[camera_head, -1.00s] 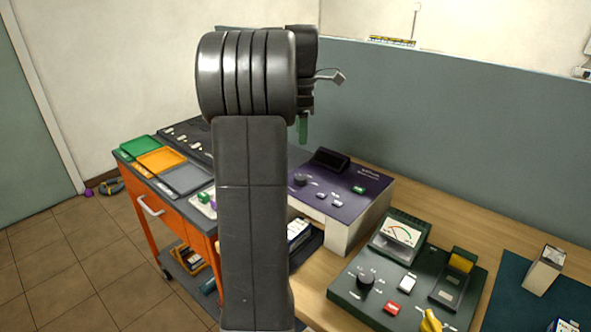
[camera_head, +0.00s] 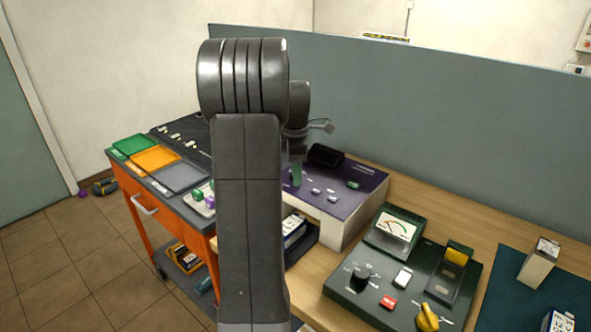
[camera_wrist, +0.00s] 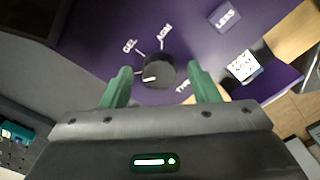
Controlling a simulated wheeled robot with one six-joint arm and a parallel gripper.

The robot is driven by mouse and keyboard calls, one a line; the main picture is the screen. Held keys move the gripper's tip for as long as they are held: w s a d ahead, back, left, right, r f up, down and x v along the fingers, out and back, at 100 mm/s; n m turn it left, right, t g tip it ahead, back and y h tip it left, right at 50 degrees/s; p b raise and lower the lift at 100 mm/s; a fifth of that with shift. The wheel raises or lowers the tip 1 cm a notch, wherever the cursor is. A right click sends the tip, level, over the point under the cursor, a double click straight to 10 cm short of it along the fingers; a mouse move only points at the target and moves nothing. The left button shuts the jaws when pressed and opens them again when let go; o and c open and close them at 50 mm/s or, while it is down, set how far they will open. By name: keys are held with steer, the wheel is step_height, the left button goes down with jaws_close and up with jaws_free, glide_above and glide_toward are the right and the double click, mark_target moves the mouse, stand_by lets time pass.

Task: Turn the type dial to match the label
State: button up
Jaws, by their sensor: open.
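The type dial (camera_wrist: 158,70) is a round black knob on the purple panel of the charger (camera_head: 345,196). In the wrist view its white pointer mark faces left and slightly down. The words GEL (camera_wrist: 130,46) and AGM (camera_wrist: 164,32) are printed above it; lettering at its lower right is partly covered by a finger. My gripper (camera_wrist: 160,71) is open, with one green finger on each side of the dial and gaps showing between. The gripper also shows over the panel's left part in the head view (camera_head: 296,174). A battery with a white label (camera_wrist: 243,65) sits beside the panel.
A green tester (camera_head: 400,275) with a meter, its own black knob and a yellow knob stands on the wooden bench at right. An orange cart (camera_head: 140,190) with coloured trays is at left. A grey partition (camera_head: 450,110) stands behind the bench.

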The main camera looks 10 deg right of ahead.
steer(key=c, duration=1)
steer(key=shift+o, duration=0.2)
